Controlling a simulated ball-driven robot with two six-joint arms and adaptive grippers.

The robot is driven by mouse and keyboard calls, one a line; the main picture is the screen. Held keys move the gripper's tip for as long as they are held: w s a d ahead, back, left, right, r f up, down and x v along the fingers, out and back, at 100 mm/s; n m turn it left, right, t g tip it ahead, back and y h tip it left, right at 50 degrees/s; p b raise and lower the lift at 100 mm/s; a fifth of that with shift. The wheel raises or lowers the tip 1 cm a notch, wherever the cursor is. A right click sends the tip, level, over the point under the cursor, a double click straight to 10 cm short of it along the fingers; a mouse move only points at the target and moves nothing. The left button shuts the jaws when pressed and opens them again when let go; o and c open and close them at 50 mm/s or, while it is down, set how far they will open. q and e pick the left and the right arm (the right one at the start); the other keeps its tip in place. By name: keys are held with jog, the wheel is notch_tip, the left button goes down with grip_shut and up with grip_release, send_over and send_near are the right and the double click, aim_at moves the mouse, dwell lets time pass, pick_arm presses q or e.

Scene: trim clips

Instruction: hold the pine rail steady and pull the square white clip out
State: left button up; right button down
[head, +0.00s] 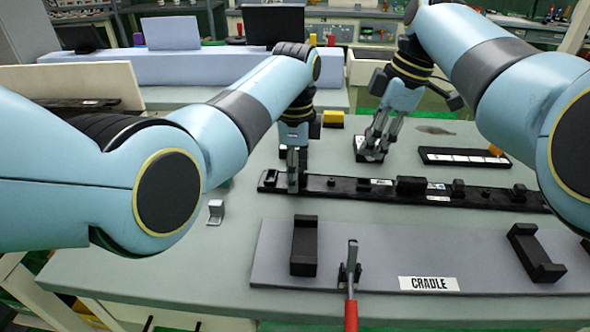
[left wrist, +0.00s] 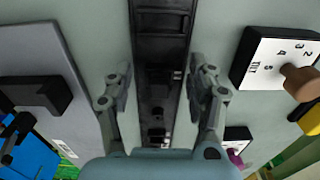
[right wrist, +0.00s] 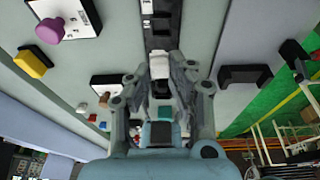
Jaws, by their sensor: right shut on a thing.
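The rail (head: 330,187) looks black, not pine-coloured, and lies across the table with several dark clips on it. My left gripper (head: 293,182) is at its left end; in the left wrist view its open fingers (left wrist: 163,85) stand apart on either side of the rail (left wrist: 160,50). My right gripper (head: 371,154) is tilted and appears raised above and beyond the rail's middle. In the right wrist view its fingers (right wrist: 160,78) are shut on the square white clip (right wrist: 159,64). The rail (right wrist: 160,22) runs behind it. The clip is hard to make out in the head view.
A grey cradle board (head: 350,238) with black brackets and a red-handled lever (head: 351,312) lies in front. A small grey clip (head: 215,211) lies at the left.

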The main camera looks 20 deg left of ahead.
jog(key=shift+s+a, duration=0.2)
jog(key=shift+a, duration=0.15)
pick_arm(q)
notch_tip(320, 180, up, 10)
jog(key=shift+r, duration=0.1)
jog(key=w+a+r+n+t+y, duration=0.1)
jog(key=w+a+r+y, duration=0.1)
jog(key=a, duration=0.5)
jog(key=w+a+r+n+t+y, duration=0.1)
jog(key=w+a+r+n+y, duration=0.1)
jog(key=a, duration=0.6)
jog(key=w+a+r+n+t+y, duration=0.1)
jog(key=w+a+r+t, duration=0.1)
jog(key=w+a+r, duration=0.2)
jog(key=a+r, duration=0.2)
jog(key=a, duration=0.1)
jog(key=shift+w+a+n+y, duration=0.25)
jog(key=shift+a+n+y, duration=0.05)
jog(key=shift+n+y, duration=0.1)
